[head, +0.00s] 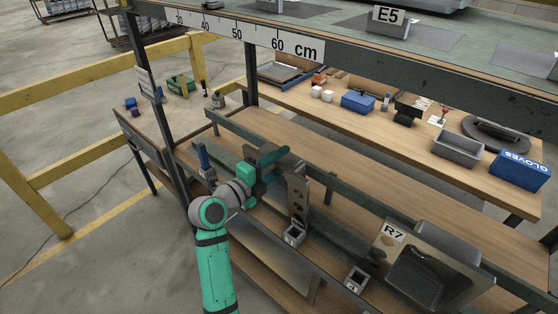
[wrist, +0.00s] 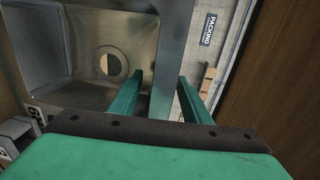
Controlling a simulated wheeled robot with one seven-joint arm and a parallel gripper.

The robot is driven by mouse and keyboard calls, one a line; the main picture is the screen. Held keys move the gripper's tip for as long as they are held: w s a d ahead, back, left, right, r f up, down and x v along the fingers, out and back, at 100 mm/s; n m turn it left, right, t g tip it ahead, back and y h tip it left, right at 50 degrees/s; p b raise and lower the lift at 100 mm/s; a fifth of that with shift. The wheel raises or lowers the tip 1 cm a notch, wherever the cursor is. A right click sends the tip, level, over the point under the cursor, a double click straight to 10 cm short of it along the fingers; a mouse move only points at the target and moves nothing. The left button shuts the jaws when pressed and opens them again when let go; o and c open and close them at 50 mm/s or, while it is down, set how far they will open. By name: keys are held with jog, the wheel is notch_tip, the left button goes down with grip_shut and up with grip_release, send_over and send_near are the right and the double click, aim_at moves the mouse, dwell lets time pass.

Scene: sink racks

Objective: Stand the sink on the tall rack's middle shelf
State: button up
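A steel sink fills the left of the wrist view, with its bowl and round drain (wrist: 111,63) facing the camera. Its grey rim strip (wrist: 172,62) runs between the two green fingers of my gripper (wrist: 161,76). The left finger lies over the bowl side and the right one by the outer edge. I cannot tell whether both fingers touch the metal. In the head view my gripper (head: 268,170) is beside an upright steel panel with holes (head: 298,192), at the tall rack. A second sink, tagged R7 (head: 466,284), leans tilted on the rack to the right.
The tall rack's top shelf (head: 330,18) carries a cm scale and an E5 tag. Small square holders (head: 293,236) stand near the panel. Behind, a bench holds a blue box (head: 358,101), a grey tray (head: 457,150) and a gloves box (head: 519,171). A yellow rail (head: 95,150) stands left.

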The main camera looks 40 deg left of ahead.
jog(key=s, duration=1)
jog(key=shift+s+a+r, duration=0.4)
jog(key=shift+a, duration=0.05)
dwell(0.4)
jog(key=s+d+f+n+t+h, duration=0.1)
jog(key=s+d+n+t+h, duration=0.15)
jog(key=d, duration=1.15)
jog(key=s+d+f+n+t+h, duration=0.1)
jog(key=d+f+t+h, duration=0.2)
jog(key=d, duration=1.1)
jog(key=s+d+f+n+g+y, duration=0.3)
jog(key=s+f+n, duration=0.4)
jog(key=s, duration=0.4)
jog(key=s+d+f+n+g+y, duration=0.4)
jog(key=s+d+f+n, duration=0.2)
jog(key=s+f+n, duration=0.2)
jog(key=s+f, duration=0.2)
jog(key=s, duration=0.2)
jog(key=shift+s+d, duration=0.2)
jog(key=shift+d, duration=0.1)
jog(key=shift+n+g, duration=0.25)
jog(key=shift+c, duration=1.4)
